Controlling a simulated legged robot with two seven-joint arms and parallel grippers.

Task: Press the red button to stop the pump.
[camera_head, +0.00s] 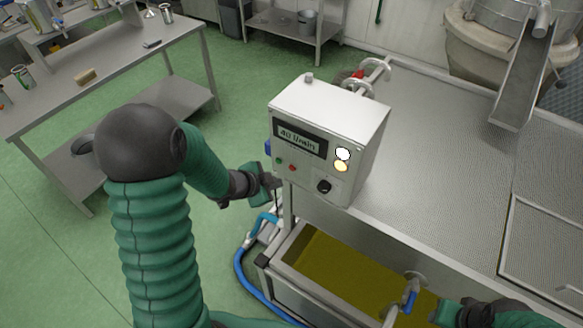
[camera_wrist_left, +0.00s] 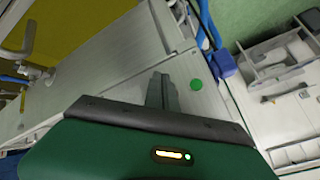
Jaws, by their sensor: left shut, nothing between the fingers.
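The red button (camera_head: 292,167) is a small round button on the front of a pale control box (camera_head: 352,116). A green button (camera_head: 279,162) sits just left of it. My left gripper (camera_head: 274,182) is shut and empty, just below and left of the two buttons in the head view; whether it touches the box I cannot tell. In the left wrist view, the shut fingers (camera_wrist_left: 162,88) point at the panel with the green button (camera_wrist_left: 196,84) to their right. The red button is not visible there, perhaps hidden by the fingers. My right gripper (camera_head: 445,312) is at the lower right, its fingers unclear.
The box also carries a lit display (camera_head: 298,138), a white lamp (camera_head: 343,154), a yellow lamp (camera_head: 341,166) and a black knob (camera_head: 323,186). Below is a trough of yellow-green oil (camera_head: 340,272) with a blue-handled valve (camera_head: 411,294). A blue hose (camera_head: 240,270) runs left of it.

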